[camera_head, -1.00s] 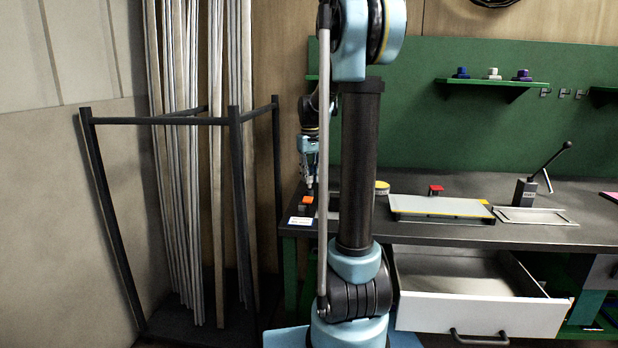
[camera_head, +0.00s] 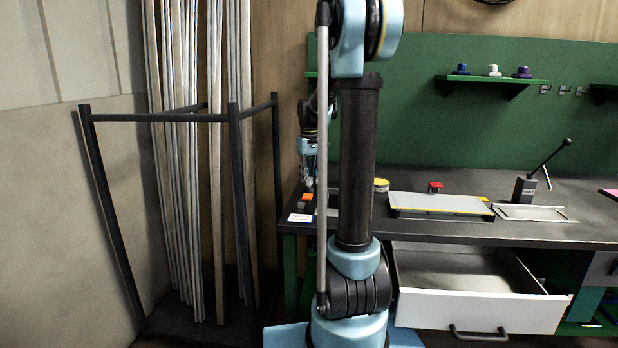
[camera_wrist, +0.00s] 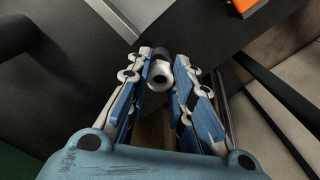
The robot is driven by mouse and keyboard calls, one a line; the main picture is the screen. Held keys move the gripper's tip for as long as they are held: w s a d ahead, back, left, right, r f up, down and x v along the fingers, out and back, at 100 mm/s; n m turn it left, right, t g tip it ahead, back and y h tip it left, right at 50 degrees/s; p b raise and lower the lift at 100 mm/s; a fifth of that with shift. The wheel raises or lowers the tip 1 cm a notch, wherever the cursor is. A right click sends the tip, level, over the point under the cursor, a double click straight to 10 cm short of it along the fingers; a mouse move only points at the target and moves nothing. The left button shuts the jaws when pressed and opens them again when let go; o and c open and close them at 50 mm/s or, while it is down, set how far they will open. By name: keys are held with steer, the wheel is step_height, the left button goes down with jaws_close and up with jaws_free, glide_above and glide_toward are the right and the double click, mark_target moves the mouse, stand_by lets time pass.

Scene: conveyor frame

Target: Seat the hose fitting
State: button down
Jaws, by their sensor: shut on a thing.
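My gripper (camera_wrist: 171,64) is shut on a whitish-grey hose fitting (camera_wrist: 160,72), seen in the wrist view between the two blue fingers. The fitting is short and round, with a dark opening facing the camera; its far end is dark. In the head view, my gripper (camera_head: 307,182) points down over the bench's left end, close to a small orange-topped block (camera_head: 306,198). The fitting cannot be made out there. An orange surface (camera_wrist: 244,5) shows at the top edge of the wrist view, apart from the fitting. I cannot tell where the fitting's seat is.
The dark bench (camera_head: 470,235) carries a white label card (camera_head: 300,218), a pale plate (camera_head: 440,203), a red button (camera_head: 435,187), a lever press (camera_head: 525,190) and a shallow tray (camera_head: 535,213). An open drawer (camera_head: 480,305) juts out below. A black rack (camera_head: 160,119) holds long bars at left.

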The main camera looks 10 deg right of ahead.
steer(key=shift+f, duration=0.6)
steer(key=c, duration=1.3)
jaws_free()
steer(key=shift+c, duration=0.2)
steer(key=shift+r, duration=0.1)
step_height(320, 180, up, 12)
steer(key=shift+f, duration=0.2)
